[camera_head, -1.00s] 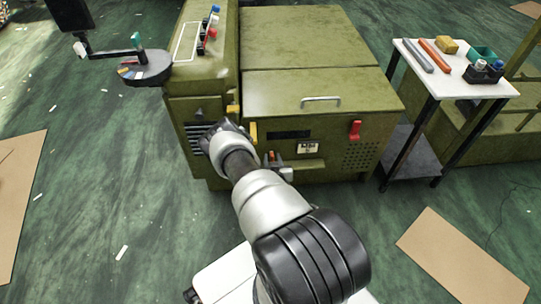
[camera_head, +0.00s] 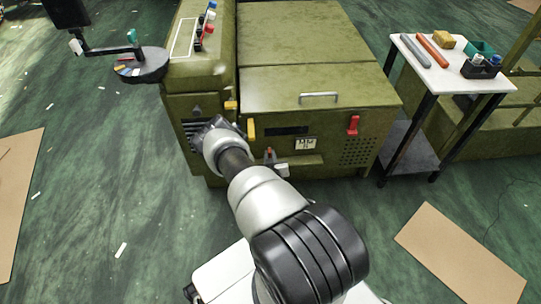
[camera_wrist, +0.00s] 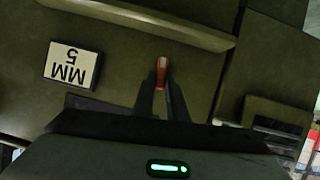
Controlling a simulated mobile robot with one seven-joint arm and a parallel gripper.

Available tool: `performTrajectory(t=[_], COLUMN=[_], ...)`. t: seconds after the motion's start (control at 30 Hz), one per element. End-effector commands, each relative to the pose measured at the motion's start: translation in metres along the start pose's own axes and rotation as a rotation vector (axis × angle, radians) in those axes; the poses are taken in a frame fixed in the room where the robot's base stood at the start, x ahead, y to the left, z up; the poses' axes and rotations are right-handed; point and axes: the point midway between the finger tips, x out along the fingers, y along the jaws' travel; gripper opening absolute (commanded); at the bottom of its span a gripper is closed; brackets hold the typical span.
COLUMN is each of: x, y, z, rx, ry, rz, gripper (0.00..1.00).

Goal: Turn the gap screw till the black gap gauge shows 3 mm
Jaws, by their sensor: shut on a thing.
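My gripper (camera_wrist: 161,90) is shut on a small orange-red piece, seemingly the gap screw (camera_wrist: 161,63), in the wrist view. Its two dark fingers stand on either side of it, in front of the green machine face. A white plate (camera_wrist: 72,65) to its left carries upside-down black characters that look like "5" and "MM"; it also shows in the head view (camera_head: 305,144). A dark slot-like panel (camera_head: 287,131) lies left of that plate; I cannot tell whether it is the black gauge.
The green machine (camera_head: 318,90) has a yellow handle (camera_head: 251,131), a red lever (camera_head: 353,125) and a bar handle (camera_head: 318,97). A white-topped side table (camera_head: 450,80) holds several items at right. Cardboard sheets (camera_head: 460,250) lie on the floor.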

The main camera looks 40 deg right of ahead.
Motion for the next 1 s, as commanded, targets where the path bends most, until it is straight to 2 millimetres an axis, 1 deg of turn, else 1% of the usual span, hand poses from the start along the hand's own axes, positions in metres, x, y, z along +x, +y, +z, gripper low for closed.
performTrajectory(t=[0.7, 1.0], x=[0.003, 0.004], y=[-0.014, -0.016], z=[0.003, 0.004], rx=[-0.588, -0.763], ry=[0.004, 0.005], rz=[0.243, 0.317], gripper=[0.0, 0.0])
